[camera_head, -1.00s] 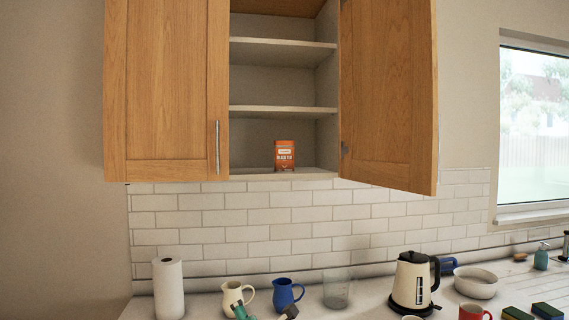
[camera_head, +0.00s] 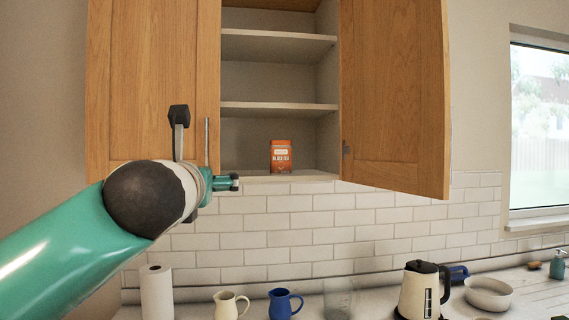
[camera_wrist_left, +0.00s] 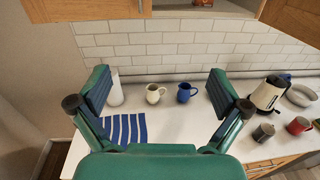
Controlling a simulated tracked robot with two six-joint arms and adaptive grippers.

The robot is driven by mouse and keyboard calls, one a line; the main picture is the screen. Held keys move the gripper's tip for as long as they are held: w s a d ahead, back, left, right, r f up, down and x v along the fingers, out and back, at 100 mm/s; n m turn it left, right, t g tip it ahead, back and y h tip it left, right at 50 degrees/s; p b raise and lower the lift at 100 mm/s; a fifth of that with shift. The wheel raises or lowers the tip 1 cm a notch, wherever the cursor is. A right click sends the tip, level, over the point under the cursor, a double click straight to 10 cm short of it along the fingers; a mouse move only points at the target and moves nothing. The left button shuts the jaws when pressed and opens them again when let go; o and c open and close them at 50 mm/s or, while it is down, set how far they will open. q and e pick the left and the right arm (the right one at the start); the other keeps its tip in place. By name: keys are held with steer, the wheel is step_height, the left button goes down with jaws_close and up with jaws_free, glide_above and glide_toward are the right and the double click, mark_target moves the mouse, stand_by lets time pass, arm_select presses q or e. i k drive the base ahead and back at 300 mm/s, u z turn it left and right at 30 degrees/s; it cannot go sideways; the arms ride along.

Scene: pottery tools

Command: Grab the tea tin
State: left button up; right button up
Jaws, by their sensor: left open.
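The tea tin (camera_head: 281,157) is a small orange box with a pale label. It stands upright on the bottom shelf of the open wall cupboard in the head view. My left gripper (camera_head: 236,183) is raised in front of the cupboard, left of the tin and slightly lower in the picture, apart from it. In the left wrist view my left gripper (camera_wrist_left: 160,92) has its two fingers spread wide with nothing between them. A small orange patch at the top edge there may be the tin's lower part. My right gripper does not show.
The right cupboard door (camera_head: 393,95) stands open; the left door (camera_head: 150,80) is shut. Below, the counter holds a paper towel roll (camera_head: 156,292), a cream jug (camera_head: 228,306), a blue jug (camera_head: 283,303), a kettle (camera_head: 420,292) and a bowl (camera_head: 488,292). A striped cloth (camera_wrist_left: 125,129) lies on the counter.

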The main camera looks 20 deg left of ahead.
mark_target(280, 155)
steer(key=i, duration=1.25)
